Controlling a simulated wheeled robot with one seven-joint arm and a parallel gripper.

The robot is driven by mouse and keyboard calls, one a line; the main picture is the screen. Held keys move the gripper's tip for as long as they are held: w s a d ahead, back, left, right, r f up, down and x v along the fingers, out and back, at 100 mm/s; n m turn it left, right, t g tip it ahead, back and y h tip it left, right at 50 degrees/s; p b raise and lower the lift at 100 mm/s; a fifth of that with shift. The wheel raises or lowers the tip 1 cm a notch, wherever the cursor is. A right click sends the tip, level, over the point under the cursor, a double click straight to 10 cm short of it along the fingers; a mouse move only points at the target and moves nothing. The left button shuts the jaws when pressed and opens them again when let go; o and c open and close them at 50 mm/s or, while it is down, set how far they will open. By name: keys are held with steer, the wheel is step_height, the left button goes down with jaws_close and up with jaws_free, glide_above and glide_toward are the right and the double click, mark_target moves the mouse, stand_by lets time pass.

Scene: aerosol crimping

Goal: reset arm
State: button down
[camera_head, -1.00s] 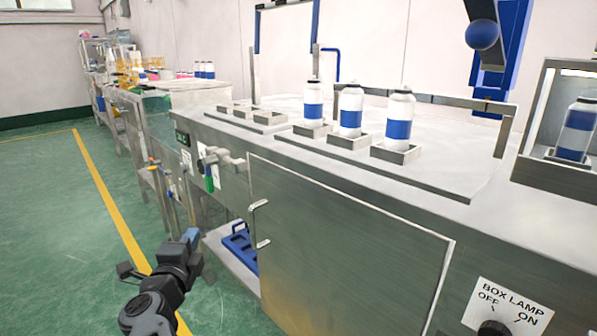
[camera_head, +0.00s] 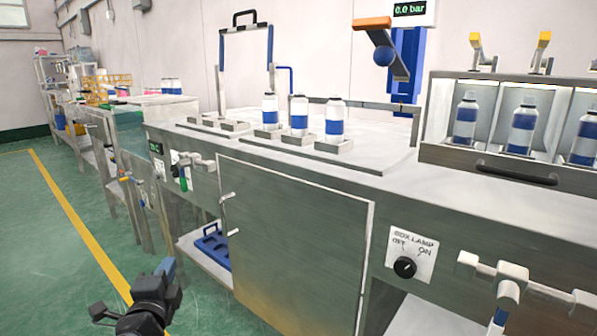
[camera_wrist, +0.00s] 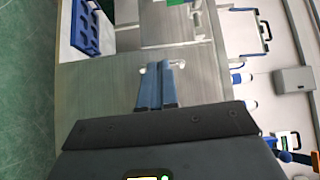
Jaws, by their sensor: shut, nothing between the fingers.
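My gripper (camera_head: 167,266) is at the lower left of the head view, in front of the workbench and apart from it, with its blue fingers close together. In the wrist view the two blue fingers (camera_wrist: 162,70) lie side by side with nothing between them. The steel cabinet door of the bench shows beyond the fingers, and they look apart from it. Most of my arm is outside the head view.
The workbench (camera_head: 400,190) carries three blue-and-white cans (camera_head: 299,116) in holders. A windowed box (camera_head: 470,160) with cans stands at right. A lamp knob (camera_head: 405,267) and a valve handle (camera_head: 510,275) jut from the bench front. The green floor at left is clear.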

steer(key=s+d+f+n, duration=0.2)
steer(key=d+f, duration=0.2)
steer(key=d, duration=0.5)
steer(key=s+d+f+n+t+h, duration=0.15)
steer(key=d+f, duration=0.25)
steer(key=d, duration=0.6)
steer(key=s+d+f+n+y, duration=0.1)
steer(key=s+d+f+n, duration=0.15)
steer(key=d+f, duration=0.45)
steer(key=s+d+n+g, duration=0.1)
steer(key=s+d+n, duration=0.5)
steer(key=s+d, duration=1.45)
steer(key=s+d+r+n+g+h, duration=0.1)
steer(key=s+r+n+g, duration=0.1)
steer(key=s+r, duration=0.8)
steer(key=s+d+r+n+g+h, duration=0.15)
steer(key=s+r, duration=0.25)
steer(key=s, duration=1.3)
step_height(320, 180, up, 24)
steer(key=p, duration=2.3)
steer(key=shift+s, duration=0.1)
